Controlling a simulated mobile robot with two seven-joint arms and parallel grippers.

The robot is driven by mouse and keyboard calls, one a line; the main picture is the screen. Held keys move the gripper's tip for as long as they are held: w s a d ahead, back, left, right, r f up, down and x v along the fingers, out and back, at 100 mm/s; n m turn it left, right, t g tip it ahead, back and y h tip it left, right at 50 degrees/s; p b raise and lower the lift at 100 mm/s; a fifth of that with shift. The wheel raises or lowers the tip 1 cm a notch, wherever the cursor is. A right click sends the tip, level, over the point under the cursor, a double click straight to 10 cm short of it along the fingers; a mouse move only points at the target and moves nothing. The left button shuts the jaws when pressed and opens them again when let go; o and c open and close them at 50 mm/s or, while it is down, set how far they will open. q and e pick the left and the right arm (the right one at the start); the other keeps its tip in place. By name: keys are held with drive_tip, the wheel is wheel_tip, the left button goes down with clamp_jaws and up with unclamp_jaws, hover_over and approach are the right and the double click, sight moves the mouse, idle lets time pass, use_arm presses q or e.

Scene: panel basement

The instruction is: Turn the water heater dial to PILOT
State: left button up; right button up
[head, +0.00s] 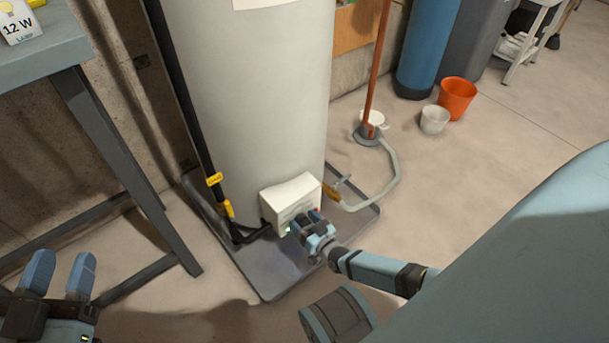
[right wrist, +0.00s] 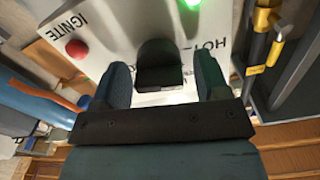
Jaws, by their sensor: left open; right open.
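The white water heater (head: 245,90) stands upright on a grey tray. Its white control box (head: 287,194) is low on the front. In the right wrist view the black dial (right wrist: 160,62) sits on the panel, with a red button (right wrist: 76,48) by the word IGNITE, a lit green light (right wrist: 193,2) and partly hidden "HO" lettering. My right gripper (head: 304,224) is open at the box, its fingers either side of the dial with visible gaps. The PILOT mark and the dial's setting cannot be read. My left gripper (head: 62,272) is open and empty at the lower left.
A grey workbench (head: 60,50) with a leg stands at left. A black pipe with a yellow valve (head: 214,180) runs beside the tank. A hose (head: 385,185) curves at the tray's right. An orange bucket (head: 457,97) and a white one (head: 434,119) stand further back.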

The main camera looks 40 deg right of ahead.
drive_tip(key=c, duration=0.9)
